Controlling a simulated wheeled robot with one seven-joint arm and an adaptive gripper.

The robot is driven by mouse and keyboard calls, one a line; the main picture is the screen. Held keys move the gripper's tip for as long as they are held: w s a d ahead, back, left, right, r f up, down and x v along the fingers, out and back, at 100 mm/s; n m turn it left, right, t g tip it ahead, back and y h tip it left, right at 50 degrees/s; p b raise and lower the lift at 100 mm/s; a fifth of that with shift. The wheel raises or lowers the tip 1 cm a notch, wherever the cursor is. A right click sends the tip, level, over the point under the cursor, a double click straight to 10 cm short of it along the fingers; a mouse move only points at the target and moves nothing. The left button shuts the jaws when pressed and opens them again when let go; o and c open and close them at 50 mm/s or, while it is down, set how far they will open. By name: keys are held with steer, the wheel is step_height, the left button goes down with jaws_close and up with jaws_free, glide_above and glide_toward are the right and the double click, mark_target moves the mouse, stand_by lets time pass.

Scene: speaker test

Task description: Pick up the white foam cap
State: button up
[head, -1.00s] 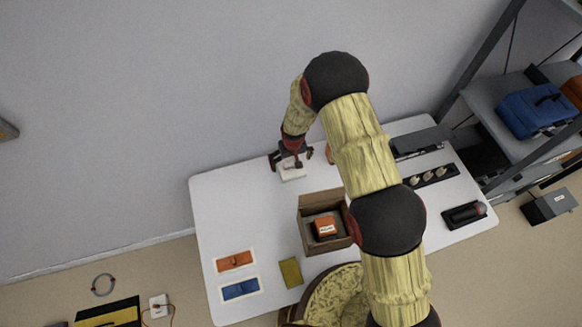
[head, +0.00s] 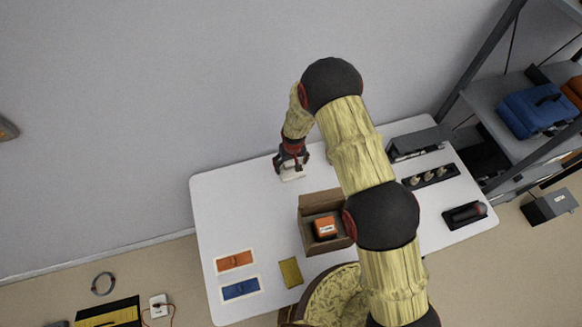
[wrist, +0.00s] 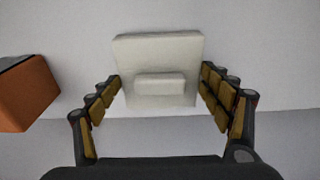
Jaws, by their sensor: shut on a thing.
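The white foam cap (wrist: 158,52) is a pale square block with a smaller raised block on its near face, seen in the wrist view. In the head view the cap (head: 291,176) is near the table's back edge, partly hidden by my gripper (head: 291,166). In the wrist view my gripper (wrist: 161,80) has a finger on each side of the cap, shut on it. Whether the cap touches the table is hard to tell.
An open cardboard box (head: 309,208) with an orange device (head: 325,228) inside stands on the white table (head: 222,205). Orange (head: 235,261) and blue (head: 240,289) pieces lie front left. A black tray (head: 431,177) with several small parts is right.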

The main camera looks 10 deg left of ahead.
steer(key=shift+c, duration=1)
